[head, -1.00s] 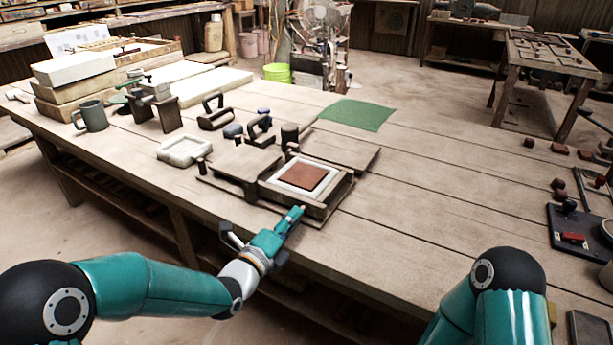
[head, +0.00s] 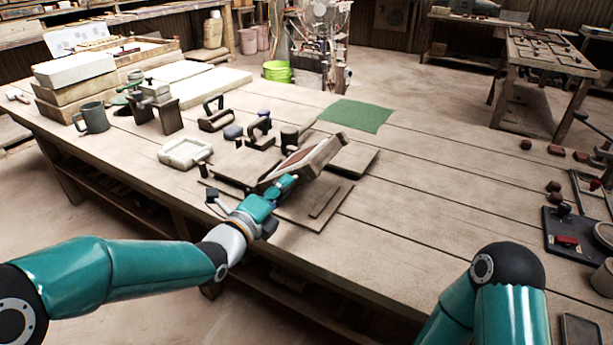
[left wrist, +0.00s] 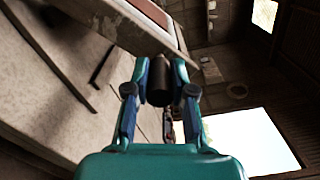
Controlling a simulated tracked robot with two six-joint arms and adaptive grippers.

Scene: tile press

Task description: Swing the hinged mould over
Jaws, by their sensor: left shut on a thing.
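The hinged mould (head: 322,160) is a wooden frame with a white inner edge and a reddish-brown tile inside. It is tilted up steeply on the press base (head: 310,207), its right side raised. My left gripper (head: 286,184) is at the near side of the mould, shut on a dark round handle (left wrist: 160,82) that shows between its fingers in the left wrist view. The mould's edge with a strip of the reddish tile (left wrist: 150,12) shows at the top there. My right arm shows at lower right in the head view, but its gripper is out of view.
A white square dish (head: 185,153) and dark-handled tools (head: 215,118) stand left of and behind the press. A green mat (head: 356,115) lies behind it. The table to the right of the press is largely clear up to a dark tray (head: 570,240).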

